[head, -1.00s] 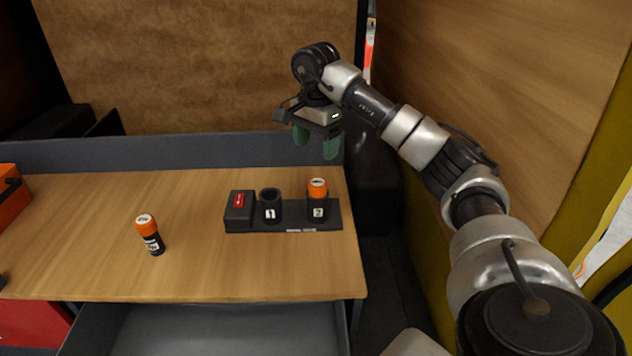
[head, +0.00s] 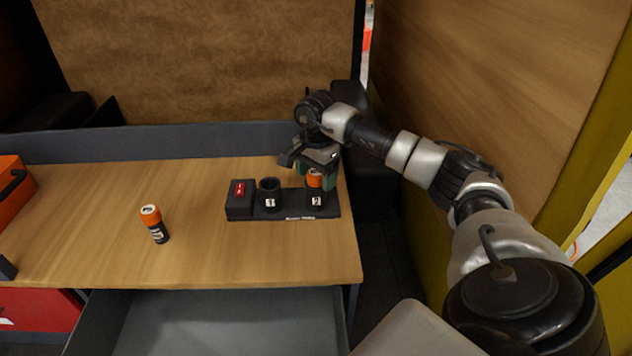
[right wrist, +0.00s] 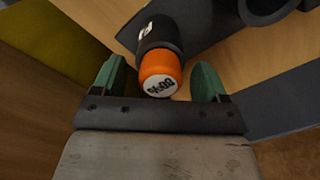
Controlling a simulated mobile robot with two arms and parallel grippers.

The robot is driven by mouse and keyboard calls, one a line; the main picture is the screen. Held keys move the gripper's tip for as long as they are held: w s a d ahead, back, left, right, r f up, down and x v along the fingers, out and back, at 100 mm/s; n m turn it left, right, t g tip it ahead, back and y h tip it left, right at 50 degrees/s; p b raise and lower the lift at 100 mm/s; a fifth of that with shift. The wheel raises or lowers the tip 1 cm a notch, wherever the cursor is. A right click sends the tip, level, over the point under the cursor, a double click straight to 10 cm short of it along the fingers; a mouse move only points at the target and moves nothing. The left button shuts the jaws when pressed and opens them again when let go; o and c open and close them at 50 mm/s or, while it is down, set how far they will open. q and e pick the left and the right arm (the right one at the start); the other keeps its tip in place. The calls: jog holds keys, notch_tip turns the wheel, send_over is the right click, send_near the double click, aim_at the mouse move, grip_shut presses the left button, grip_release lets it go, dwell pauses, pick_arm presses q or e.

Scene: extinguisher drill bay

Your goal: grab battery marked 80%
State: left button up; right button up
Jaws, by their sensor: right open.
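A battery with an orange cap (head: 314,179) stands in the socket marked 2 of a black charger (head: 285,213). In the right wrist view its cap (right wrist: 160,68) shows a white label with a percent figure that looks like 80%, turned over and not sharp. My right gripper (head: 316,180) is open, its green fingers on either side of the cap; in the wrist view (right wrist: 163,82) there are gaps between them and the cap. A second orange-capped battery (head: 154,224) stands on the table to the left; its figure is too small to read. My left gripper is not in view.
The charger's socket marked 1 (head: 270,193) is empty, with a red-labelled block (head: 239,199) beside it. An orange case (head: 12,190) sits at the table's left edge. A grey raised edge (head: 170,142) runs along the back. A grey drawer (head: 215,320) is open in front.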

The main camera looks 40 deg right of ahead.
jog(key=c, duration=1.1)
